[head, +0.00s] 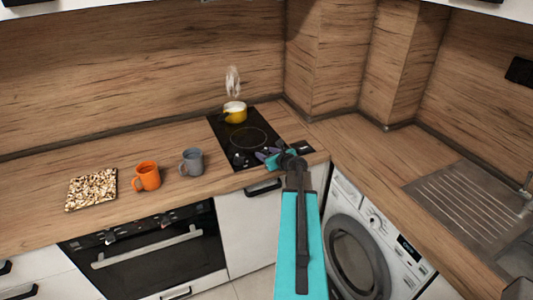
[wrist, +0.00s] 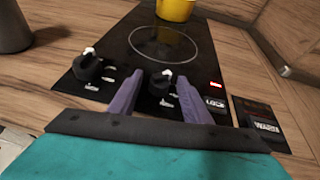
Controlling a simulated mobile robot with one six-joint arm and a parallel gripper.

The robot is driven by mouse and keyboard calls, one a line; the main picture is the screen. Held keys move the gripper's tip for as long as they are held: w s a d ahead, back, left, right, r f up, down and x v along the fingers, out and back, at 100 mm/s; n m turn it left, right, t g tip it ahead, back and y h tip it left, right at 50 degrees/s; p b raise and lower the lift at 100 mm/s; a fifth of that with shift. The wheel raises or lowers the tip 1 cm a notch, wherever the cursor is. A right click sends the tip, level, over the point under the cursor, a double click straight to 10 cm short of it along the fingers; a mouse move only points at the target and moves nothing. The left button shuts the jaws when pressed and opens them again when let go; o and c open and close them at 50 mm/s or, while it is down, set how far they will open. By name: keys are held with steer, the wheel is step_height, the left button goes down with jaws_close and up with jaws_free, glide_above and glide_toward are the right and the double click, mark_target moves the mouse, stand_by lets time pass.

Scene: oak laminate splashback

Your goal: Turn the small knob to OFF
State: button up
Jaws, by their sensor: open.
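A black cooktop (head: 228,128) is set in the wooden counter. In the wrist view it carries two black knobs with pale pointer marks: a left knob (wrist: 88,66) and a right knob (wrist: 161,83). The left knob also shows in the head view (head: 238,158). I cannot read the small labels beside them or tell for sure which is the small knob. My gripper (wrist: 160,80) is open, its two purple fingers on either side of the right knob, apart from it as far as I can see. In the head view my gripper (head: 268,156) hides the right knob.
A steaming yellow pot (head: 235,112) stands on the rear burner. A grey mug (head: 192,162), an orange mug (head: 147,177) and a patterned board (head: 91,189) are to the left. A lit LOCK panel (wrist: 214,103) and a WARM panel (wrist: 262,123) lie right of the knobs.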

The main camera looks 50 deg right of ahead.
steer(key=shift+c, duration=0.4)
steer(key=c, duration=0.9)
steer(key=shift+c, duration=0.2)
steer(key=shift+d+n+y+b, duration=0.25)
steer(key=shift+n+y+b, duration=0.25)
steer(key=shift+n+y, duration=0.15)
steer(key=shift+d+y, duration=0.1)
steer(key=shift+y, duration=0.15)
steer(key=shift+w+d+n+t+y+b, duration=0.15)
steer(key=shift+n+y+b, duration=0.15)
steer(key=shift+n+y, duration=0.6)
steer(key=shift+s+d+n+t+y+b, duration=0.15)
steer(key=shift+n+y+b, duration=0.15)
steer(key=shift+n+y, duration=0.55)
steer(key=shift+w+d+n+g+y, duration=0.1)
steer(key=shift+n+g+y, duration=0.15)
steer(key=shift+n+y, duration=0.7)
steer(key=shift+w+d+n+g+y, duration=0.1)
steer(key=shift+n+g+y, duration=0.15)
steer(key=shift+n+y, duration=0.65)
steer(key=shift+n+g+y, duration=0.5)
steer(key=shift+n+y, duration=0.05)
steer(key=shift+y, duration=0.45)
steer(key=shift+n+y, duration=0.3)
